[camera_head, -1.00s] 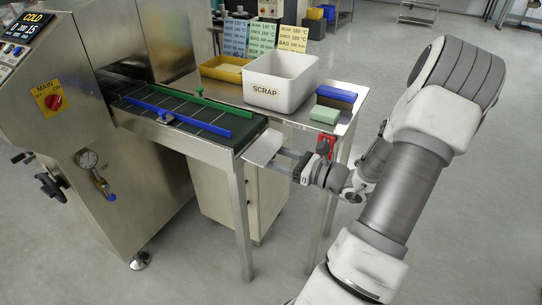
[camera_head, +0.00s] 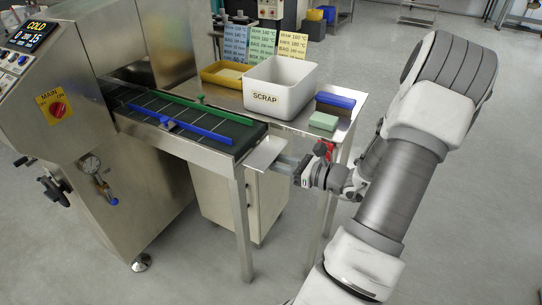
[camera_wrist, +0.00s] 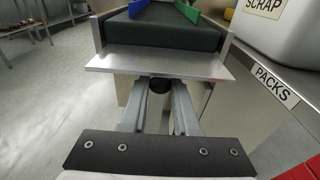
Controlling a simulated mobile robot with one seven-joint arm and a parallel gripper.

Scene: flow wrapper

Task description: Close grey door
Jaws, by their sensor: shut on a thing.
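My gripper (camera_head: 285,165) is at the free end of the conveyor, level with a flat steel plate (camera_head: 264,152). In the wrist view the two grey fingers (camera_wrist: 160,92) reach under the plate's near edge (camera_wrist: 160,64). They are closed around a small dark round piece (camera_wrist: 159,86), like a knob, just below the plate. What it is fixed to is hidden. A pale grey cabinet with a door front (camera_head: 225,204) stands under the table and conveyor; I cannot tell whether its door is open.
The conveyor (camera_head: 185,125) has blue and green rails. On the table beside it are a white SCRAP bin (camera_head: 282,88), a yellow tray (camera_head: 224,73), and blue and green blocks (camera_head: 323,121). Steel legs (camera_head: 240,225) stand below. The floor at lower right is clear.

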